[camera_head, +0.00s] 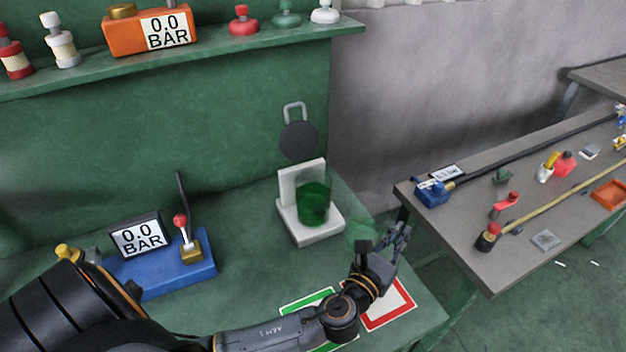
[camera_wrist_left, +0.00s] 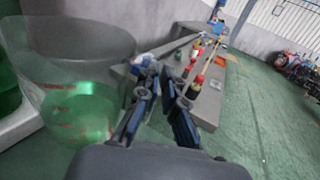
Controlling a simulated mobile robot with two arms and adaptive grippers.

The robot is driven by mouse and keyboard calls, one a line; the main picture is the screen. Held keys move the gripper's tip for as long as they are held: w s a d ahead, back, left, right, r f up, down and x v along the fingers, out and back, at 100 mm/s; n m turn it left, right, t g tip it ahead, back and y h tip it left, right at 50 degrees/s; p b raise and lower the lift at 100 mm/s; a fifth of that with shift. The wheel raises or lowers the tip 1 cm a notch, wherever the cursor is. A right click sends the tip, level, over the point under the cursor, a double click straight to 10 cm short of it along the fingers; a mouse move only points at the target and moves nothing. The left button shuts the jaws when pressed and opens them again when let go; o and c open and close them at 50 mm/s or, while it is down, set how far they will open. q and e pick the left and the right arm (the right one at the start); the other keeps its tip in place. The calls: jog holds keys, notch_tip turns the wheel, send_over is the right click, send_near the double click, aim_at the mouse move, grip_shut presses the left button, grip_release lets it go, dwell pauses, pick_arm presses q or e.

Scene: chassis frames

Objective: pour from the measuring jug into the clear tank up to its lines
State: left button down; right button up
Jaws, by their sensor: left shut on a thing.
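The clear tank (camera_head: 313,205) stands on a white stand (camera_head: 310,234) with a white back plate and looks green inside. Its lines are too small to make out. My left gripper (camera_head: 396,242) is to the right of the tank, shut on the measuring jug (camera_head: 362,236), which is faint and see-through in the head view. In the left wrist view the jug (camera_wrist_left: 75,62) fills the left side, with red marks and green liquid low inside. The gripper (camera_wrist_left: 160,78) is beside it there; its grip point is hard to see. My right gripper is not in view.
A blue gauge unit (camera_head: 170,275) with a lever stands left of the tank. Green-framed and red-framed cards (camera_head: 388,306) lie at the bench front. A grey side table (camera_head: 470,240) with several parts stands right, across a gap. A shelf (camera_head: 240,45) runs above.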

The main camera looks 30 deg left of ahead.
pick_arm(q)
jog(key=shift+w+d, duration=0.1)
jog(key=shift+w, duration=0.65)
jog(key=a+r+n+p, duration=0.1)
jog(key=a+r+n, duration=0.9)
jog(key=r, duration=0.4)
jog(key=shift+w+n, duration=0.15)
jog(key=shift+n, duration=0.55)
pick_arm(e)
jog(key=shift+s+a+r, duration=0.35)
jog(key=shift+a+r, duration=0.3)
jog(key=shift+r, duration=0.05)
pick_arm(q)
jog(key=shift+a+r+n, duration=0.45)
jog(key=shift+r+n, duration=0.05)
jog(key=shift+r, duration=0.05)
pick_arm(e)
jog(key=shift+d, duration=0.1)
pick_arm(q)
jog(key=shift+a+r, duration=0.15)
jog(key=shift+r, duration=0.05)
jog(key=shift+a+n, duration=0.25)
jog(key=shift+n, duration=0.25)
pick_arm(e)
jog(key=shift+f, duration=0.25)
